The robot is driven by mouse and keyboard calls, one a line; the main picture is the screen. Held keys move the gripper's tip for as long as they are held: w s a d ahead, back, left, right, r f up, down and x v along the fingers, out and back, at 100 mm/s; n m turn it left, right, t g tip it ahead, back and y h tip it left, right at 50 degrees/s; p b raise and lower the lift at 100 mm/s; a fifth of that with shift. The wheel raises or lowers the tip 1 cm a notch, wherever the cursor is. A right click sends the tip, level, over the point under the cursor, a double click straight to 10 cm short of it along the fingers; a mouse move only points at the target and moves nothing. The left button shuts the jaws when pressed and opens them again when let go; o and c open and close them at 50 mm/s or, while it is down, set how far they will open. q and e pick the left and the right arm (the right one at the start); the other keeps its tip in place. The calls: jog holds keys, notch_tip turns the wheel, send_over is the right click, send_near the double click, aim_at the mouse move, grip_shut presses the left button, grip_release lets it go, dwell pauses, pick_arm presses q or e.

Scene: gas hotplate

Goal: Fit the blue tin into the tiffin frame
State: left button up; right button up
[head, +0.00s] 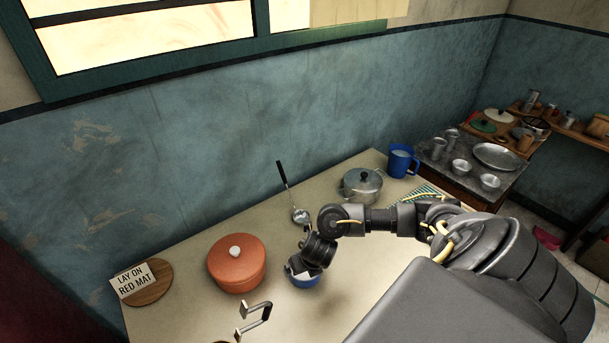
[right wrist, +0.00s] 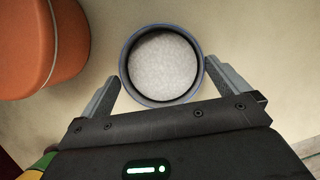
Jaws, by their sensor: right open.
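The blue tin (head: 306,283) stands on the counter, mostly hidden under my right gripper (head: 302,268) in the head view. In the right wrist view the tin (right wrist: 163,101) shows from above as a round dark rim around a white, grainy filling. My right gripper (right wrist: 160,80) is open, with one finger on each side of the tin; I cannot tell whether they touch it. My left gripper is not in view.
An orange lidded pot (head: 236,264) stands left of the tin. A round wooden board (head: 150,285) with a "LAY ON RED MAT" card (head: 133,279) lies further left. A ladle (head: 300,215), a steel pot (head: 361,186) and a blue mug (head: 402,161) stand behind.

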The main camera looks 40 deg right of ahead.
jog(key=b+x, duration=0.1)
jog(key=x, duration=0.3)
jog(key=shift+w+d+f, duration=0.15)
jog(key=shift+c, duration=0.3)
jog(key=c, duration=0.8)
jog(key=shift+o, duration=0.2)
jog(key=shift+r, duration=0.55)
notch_tip(320, 180, up, 2)
jog(key=shift+w+r+p, duration=0.1)
jog(key=shift+p, duration=0.6)
jog(key=s+a+r+p, duration=0.9)
jog(key=s+p, duration=0.1)
jog(key=s, duration=0.1)
jog(key=shift+r+p, duration=0.4)
